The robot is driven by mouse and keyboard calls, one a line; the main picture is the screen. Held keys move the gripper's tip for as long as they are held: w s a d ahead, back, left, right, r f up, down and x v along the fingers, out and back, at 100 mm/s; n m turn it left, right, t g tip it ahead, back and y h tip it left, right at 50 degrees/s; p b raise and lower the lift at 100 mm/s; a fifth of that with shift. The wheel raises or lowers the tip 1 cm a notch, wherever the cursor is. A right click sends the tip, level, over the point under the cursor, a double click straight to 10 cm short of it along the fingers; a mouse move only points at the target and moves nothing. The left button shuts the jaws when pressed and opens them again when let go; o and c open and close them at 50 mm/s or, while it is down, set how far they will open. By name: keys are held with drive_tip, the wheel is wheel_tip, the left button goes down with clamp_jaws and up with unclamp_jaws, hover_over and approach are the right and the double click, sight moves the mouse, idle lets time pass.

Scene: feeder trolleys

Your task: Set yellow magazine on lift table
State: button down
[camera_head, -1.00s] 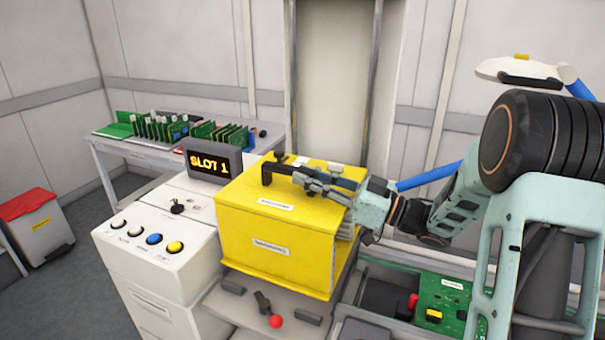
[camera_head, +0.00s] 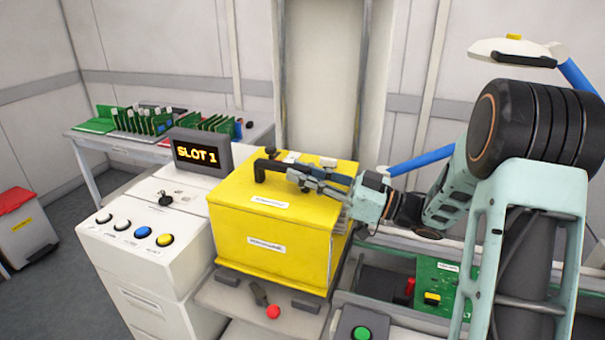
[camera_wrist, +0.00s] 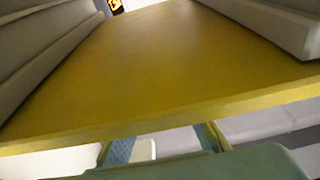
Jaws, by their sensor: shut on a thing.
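The yellow magazine (camera_head: 272,228) is a large upright box with white labels and a black handle (camera_head: 280,168) on its top. It stands at or just over the grey lift table (camera_head: 262,303); I cannot tell whether its underside touches. My gripper (camera_head: 303,178) is shut on the handle at the top of the magazine. In the wrist view the magazine's yellow top (camera_wrist: 165,65) fills the middle, with the gripper's fingers along both sides. The magazine hides the back of the lift table.
Left of the magazine is a white console with buttons (camera_head: 143,232) and a display reading SLOT 1 (camera_head: 200,152). A table with green boards (camera_head: 150,120) stands behind. A red knob (camera_head: 273,311) is at the lift table's front. A green board (camera_head: 437,285) lies right.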

drive_tip(key=shift+r, duration=0.15)
drive_tip(key=shift+f+b, duration=0.7)
drive_tip(key=shift+f, duration=0.15)
drive_tip(key=shift+f, duration=0.15)
drive_tip(key=shift+n, duration=0.5)
idle(0.4)
